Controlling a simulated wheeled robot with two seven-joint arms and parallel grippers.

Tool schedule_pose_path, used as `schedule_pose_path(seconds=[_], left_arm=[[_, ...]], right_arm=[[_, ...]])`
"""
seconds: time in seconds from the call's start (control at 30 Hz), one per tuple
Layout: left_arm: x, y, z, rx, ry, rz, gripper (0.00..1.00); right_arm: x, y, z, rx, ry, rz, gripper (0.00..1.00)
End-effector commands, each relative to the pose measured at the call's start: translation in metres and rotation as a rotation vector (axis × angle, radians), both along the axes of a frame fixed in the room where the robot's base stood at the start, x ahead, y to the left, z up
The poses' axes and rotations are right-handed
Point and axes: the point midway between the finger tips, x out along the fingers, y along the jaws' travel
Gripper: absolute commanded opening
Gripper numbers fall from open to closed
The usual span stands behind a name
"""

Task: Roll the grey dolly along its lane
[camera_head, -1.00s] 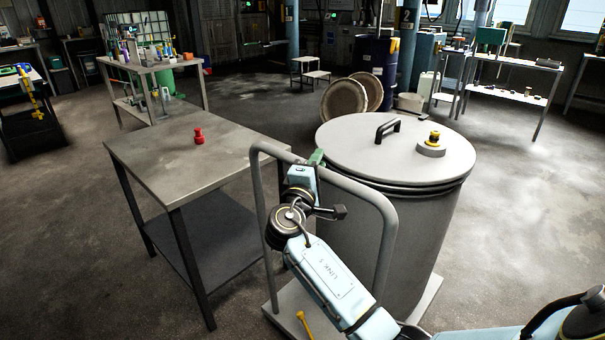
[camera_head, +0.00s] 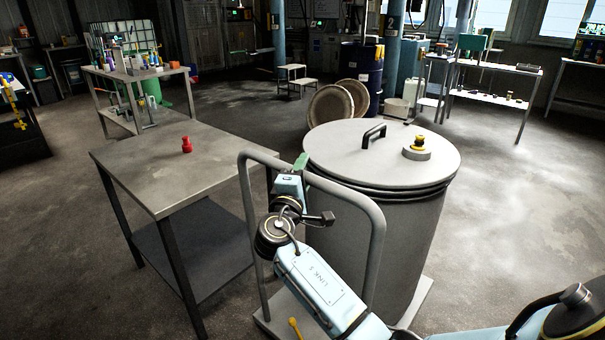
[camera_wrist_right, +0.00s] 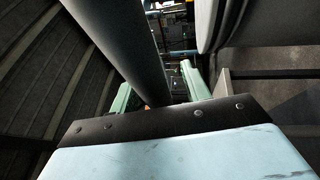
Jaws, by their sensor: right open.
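The grey dolly (camera_head: 264,321) has a low flat base and a tall hoop handle (camera_head: 375,240). A large grey lidded drum (camera_head: 400,240) stands upright on its base. My right gripper (camera_head: 301,162) is at the upper part of the handle, in front of the drum. In the right wrist view its two green fingers (camera_wrist_right: 160,92) are apart, with a thick grey bar (camera_wrist_right: 120,35) of the handle running between them. I cannot tell whether they touch it. Much of the base is hidden by my right arm and the drum. My left gripper is out of view.
A grey table (camera_head: 150,185) with a red knob-like piece (camera_head: 186,145) stands close to the dolly's left. Round discs (camera_head: 328,108), a dark blue drum (camera_head: 361,72) and shelves (camera_head: 490,97) stand farther back. Floor at right (camera_head: 520,220) is open.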

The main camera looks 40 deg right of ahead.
Motion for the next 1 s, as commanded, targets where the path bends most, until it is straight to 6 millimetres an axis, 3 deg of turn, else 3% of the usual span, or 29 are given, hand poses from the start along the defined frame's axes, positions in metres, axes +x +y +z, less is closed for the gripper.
schedule_pose_path(seconds=[0.17,0.6,0.8,1.0], left_arm=[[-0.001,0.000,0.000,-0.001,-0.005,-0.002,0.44],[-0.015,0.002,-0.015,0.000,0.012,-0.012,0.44],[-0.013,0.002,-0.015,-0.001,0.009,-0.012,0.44],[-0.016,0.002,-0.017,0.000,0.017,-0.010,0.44]], right_arm=[[-0.011,0.018,-0.004,0.002,0.001,0.004,0.47],[-0.066,0.090,-0.021,0.004,0.004,0.004,0.47],[-0.077,0.104,-0.024,0.002,0.003,0.004,0.47],[-0.079,0.107,-0.024,0.001,0.002,0.003,0.47]])
